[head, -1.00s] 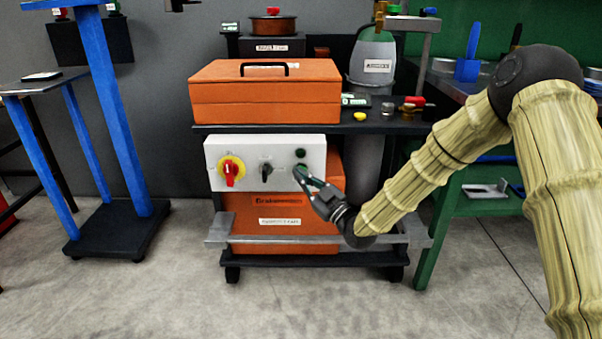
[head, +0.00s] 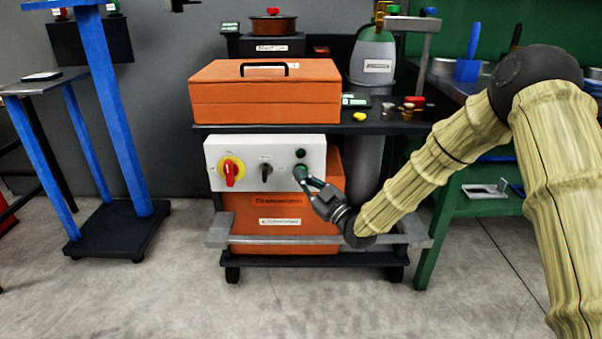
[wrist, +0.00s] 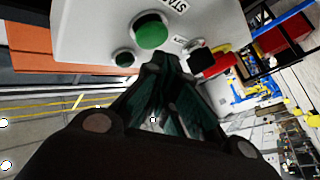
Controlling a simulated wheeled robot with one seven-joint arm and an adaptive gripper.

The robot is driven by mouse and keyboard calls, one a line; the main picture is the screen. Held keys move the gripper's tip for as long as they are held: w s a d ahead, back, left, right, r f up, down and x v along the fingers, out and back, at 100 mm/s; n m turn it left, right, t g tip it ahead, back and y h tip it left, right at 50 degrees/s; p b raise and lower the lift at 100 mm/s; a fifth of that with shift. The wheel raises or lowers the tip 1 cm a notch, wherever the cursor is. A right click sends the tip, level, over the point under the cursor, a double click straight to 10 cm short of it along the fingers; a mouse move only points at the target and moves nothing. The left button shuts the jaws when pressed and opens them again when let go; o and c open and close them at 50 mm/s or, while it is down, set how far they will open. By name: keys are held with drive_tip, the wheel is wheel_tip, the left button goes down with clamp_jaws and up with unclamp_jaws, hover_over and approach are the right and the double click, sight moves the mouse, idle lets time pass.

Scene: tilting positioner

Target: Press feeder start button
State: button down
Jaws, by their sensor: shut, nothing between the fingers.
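A white control panel (head: 213,165) is on the front of the orange cabinet on the cart. A large green button (wrist: 150,32) sits on the panel in the wrist view, beside a label whose visible letters read "STA". A smaller dark green button (wrist: 123,59) is next to it. My gripper (head: 306,180) is shut and empty, its tips at the panel's right part, partly covering the lower button in the head view. In the wrist view the fingertips (wrist: 158,72) appear just below the green button; I cannot tell whether they touch it.
The panel also carries a red knob on a yellow plate (head: 231,172) and a black selector (head: 266,170), left of my gripper. A grey rail (head: 290,239) runs below my wrist. An orange toolbox (head: 265,103) stands on the cart top above. The floor in front is clear.

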drive_tip(key=shift+w, duration=0.15)
drive_tip(key=shift+w, duration=0.3)
drive_tip(key=shift+w, duration=0.45)
idle(0.9)
drive_tip(key=shift+s, duration=0.9)
drive_tip(key=shift+s+p, duration=0.5)
drive_tip(key=shift+s, duration=2)
